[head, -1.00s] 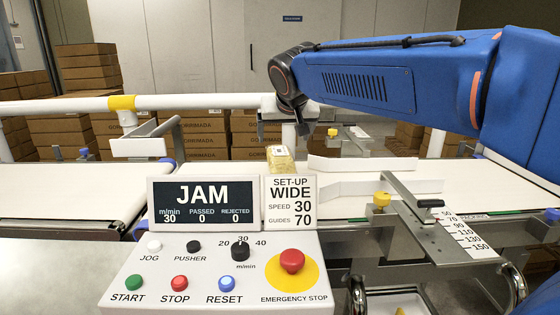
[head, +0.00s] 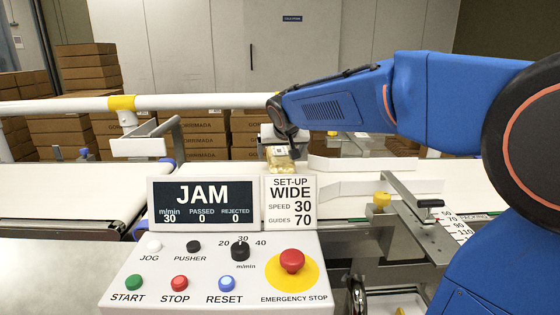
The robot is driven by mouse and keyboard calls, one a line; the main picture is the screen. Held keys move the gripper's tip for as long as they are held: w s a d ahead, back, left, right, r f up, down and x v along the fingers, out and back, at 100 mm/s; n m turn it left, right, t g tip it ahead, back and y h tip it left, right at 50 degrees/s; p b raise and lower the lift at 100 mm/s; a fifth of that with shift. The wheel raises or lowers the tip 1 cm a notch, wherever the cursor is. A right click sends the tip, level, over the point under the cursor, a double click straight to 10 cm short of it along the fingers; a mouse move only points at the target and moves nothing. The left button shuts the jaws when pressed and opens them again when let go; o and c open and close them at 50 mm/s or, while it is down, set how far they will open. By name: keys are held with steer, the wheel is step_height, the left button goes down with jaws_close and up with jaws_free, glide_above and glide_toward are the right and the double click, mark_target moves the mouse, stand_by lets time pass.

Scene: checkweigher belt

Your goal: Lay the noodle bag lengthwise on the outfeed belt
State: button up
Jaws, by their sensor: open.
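The noodle bag (head: 280,160), a small yellowish packet, shows just above the SET-UP card, at the near end of the white guides. Its lower part is hidden behind the card, so how it lies is unclear. A white belt (head: 345,205) runs to the right of the bag, and another white belt (head: 75,190) lies to the left. Which one is the outfeed is not marked.
The control panel (head: 215,262) with its JAM display (head: 203,204) stands in front. White guides (head: 375,188) and a yellow-knobbed clamp (head: 382,201) flank the right belt. A white rail (head: 60,107) crosses behind. Stacked cartons (head: 88,70) stand at the back.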

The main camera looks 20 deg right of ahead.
steer(key=x, duration=0.4)
steer(key=shift+f, duration=0.1)
steer(key=c, duration=1.6)
